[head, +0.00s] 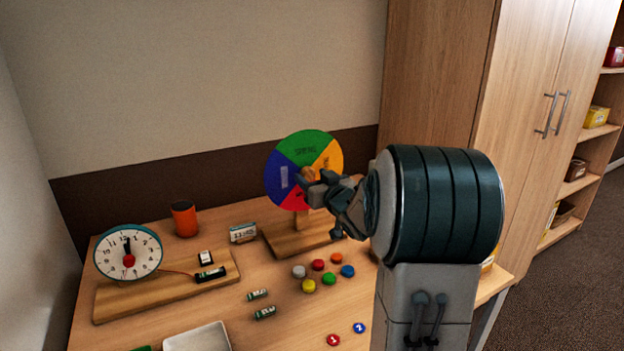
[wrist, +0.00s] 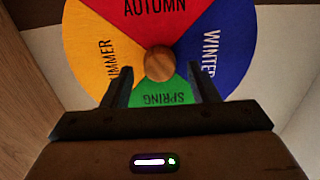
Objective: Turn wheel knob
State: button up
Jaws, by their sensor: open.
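The season wheel (head: 303,150) stands upright on a wooden base on the table, with green, orange, red and blue sectors. In the wrist view the wheel (wrist: 205,25) fills the upper middle, with the words AUTUMN, WINTER and SPRING readable. Its round wooden knob (wrist: 159,64) sits at the centre. My gripper (wrist: 162,80) is open in front of the wheel, its two fingers apart on either side below the knob. I cannot tell whether they touch anything. In the head view my gripper (head: 318,182) covers part of the wheel's centre and right side.
A clock (head: 128,252) on a wooden board, an orange cup (head: 184,218) and a small digital clock (head: 243,233) stand left of the wheel. Several coloured discs and batteries lie in front. A white tray (head: 197,338) is at the front edge. A tall cabinet (head: 440,75) stands at right.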

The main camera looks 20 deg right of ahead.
jog(key=shift+w, duration=0.4)
jog(key=c, duration=1)
jog(key=shift+o, duration=0.2)
jog(key=shift+f+b, duration=0.1)
jog(key=shift+b, duration=0.25)
